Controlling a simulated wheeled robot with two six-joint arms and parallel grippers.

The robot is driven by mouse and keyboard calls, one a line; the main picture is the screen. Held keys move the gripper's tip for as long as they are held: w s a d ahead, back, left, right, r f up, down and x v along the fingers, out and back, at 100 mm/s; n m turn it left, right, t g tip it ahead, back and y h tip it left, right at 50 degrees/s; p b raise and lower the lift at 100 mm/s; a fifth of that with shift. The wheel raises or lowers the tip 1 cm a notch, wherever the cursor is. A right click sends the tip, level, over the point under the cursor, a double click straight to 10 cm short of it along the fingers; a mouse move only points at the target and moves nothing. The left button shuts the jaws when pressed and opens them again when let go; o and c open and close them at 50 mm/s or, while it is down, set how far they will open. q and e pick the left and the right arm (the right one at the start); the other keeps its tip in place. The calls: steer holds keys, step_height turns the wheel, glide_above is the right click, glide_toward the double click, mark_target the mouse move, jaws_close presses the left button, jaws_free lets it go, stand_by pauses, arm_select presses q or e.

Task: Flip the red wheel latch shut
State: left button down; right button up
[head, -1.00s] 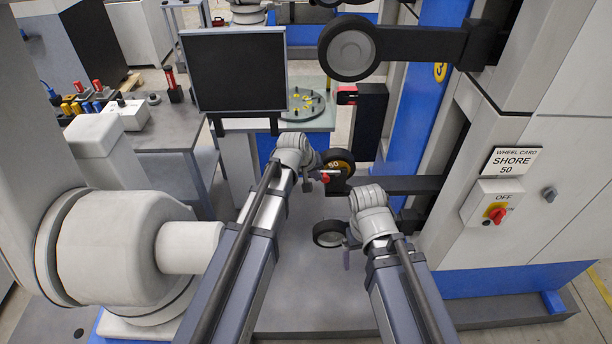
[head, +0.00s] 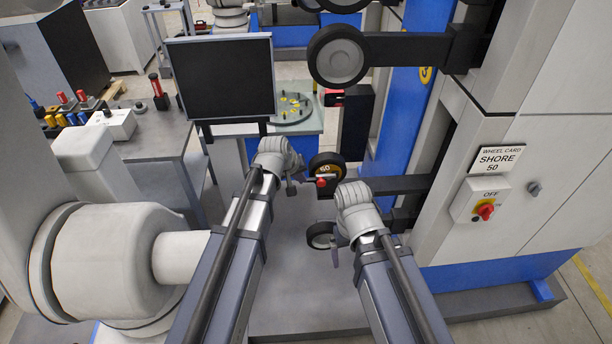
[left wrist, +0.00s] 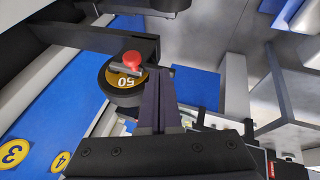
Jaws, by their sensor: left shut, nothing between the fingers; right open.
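The red latch knob (head: 321,182) sits on a short grey bar in front of the dark wheel with a yellow hub marked 50 (head: 327,165). In the left wrist view the knob (left wrist: 132,61) lies against the wheel's yellow hub (left wrist: 123,80), and the bar slants across the wheel. My left gripper (head: 291,187) is just left of the knob. In the left wrist view its shut, empty fingers (left wrist: 160,75) are right of the knob, over the wheel's edge; contact cannot be told. My right gripper (head: 335,257) is open, low beside the lower wheel (head: 320,235).
A large wheel on a black arm (head: 340,55) hangs above. A monitor (head: 220,76) stands behind my left arm. On the right are the wheel card (head: 497,160) reading SHORE 50 and a switch box with a red knob (head: 484,212). Grey floor plate lies below.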

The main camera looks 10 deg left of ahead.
arm_select(q)
steer(key=p+v, duration=0.7)
steer(key=v, duration=0.2)
steer(key=shift+d+r, duration=0.2)
steer(key=shift+r, duration=0.05)
steer(key=shift+s, duration=0.15)
steer(key=shift+a, duration=0.1)
steer(key=shift+f, duration=0.1)
steer(key=s+d+f+m+g+y+b, duration=0.2)
steer(key=s+d+f+m+b, duration=0.1)
steer(key=s+f+b, duration=0.6)
steer(key=s+d+f+m+g+y+b, duration=0.2)
steer(key=s+f+b, duration=0.7)
steer(key=f, duration=0.5)
steer(key=d+m+g+b, duration=0.1)
steer(key=m+b, duration=0.1)
steer(key=shift+s+m+g, duration=0.3)
steer(key=shift+s, duration=0.05)
